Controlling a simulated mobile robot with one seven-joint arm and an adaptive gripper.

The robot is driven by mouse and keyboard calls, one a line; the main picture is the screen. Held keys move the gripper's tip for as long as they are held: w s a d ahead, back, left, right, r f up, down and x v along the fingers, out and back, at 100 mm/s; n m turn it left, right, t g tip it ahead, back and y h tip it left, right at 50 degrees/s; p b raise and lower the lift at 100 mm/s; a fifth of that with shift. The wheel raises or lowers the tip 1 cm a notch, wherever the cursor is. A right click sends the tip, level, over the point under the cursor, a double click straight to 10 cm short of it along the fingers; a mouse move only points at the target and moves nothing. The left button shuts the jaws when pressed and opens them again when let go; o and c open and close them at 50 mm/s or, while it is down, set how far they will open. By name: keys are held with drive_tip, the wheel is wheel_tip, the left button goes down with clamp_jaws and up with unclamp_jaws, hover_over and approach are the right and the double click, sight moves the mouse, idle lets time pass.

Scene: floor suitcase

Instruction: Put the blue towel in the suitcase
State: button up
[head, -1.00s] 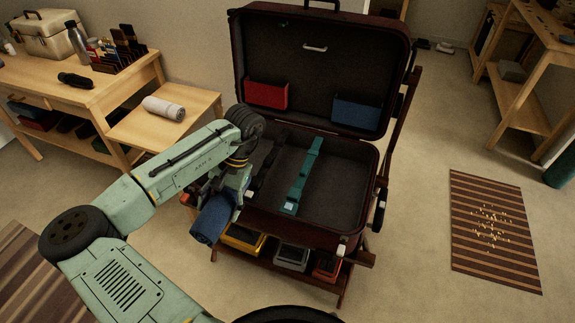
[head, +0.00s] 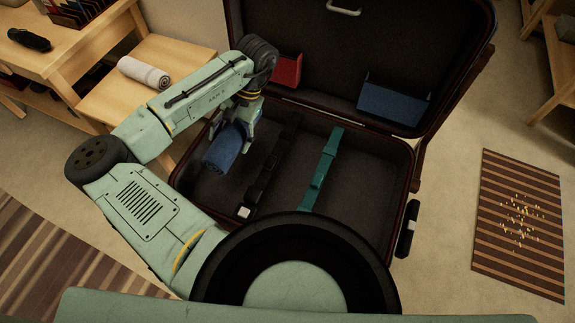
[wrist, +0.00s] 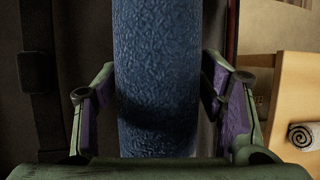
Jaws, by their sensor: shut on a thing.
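The blue towel (head: 225,149) is rolled up and hangs from my gripper (head: 246,118) in the head view. In the wrist view the towel (wrist: 156,75) stands between the two purple-padded fingers (wrist: 160,105), which are shut on it. The open suitcase (head: 413,160) lies in front of me with its lid raised. The towel is over the left part of the suitcase's base, left of a black strap. I cannot tell whether it touches the suitcase floor.
A black strap (head: 266,172) and a teal strap (head: 323,168) lie across the base. Red (head: 288,70) and blue (head: 393,101) pockets are on the lid. A rolled white towel (head: 145,73) lies on the wooden bench (head: 189,55). The base right of the teal strap is clear.

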drive_tip(key=shift+f+p, duration=1)
drive_tip(key=shift+f, duration=4)
drive_tip(key=o, duration=1.4)
drive_tip(key=shift+f, duration=0.1)
drive_tip(key=b+v, duration=0.2)
drive_tip(key=v, duration=1)
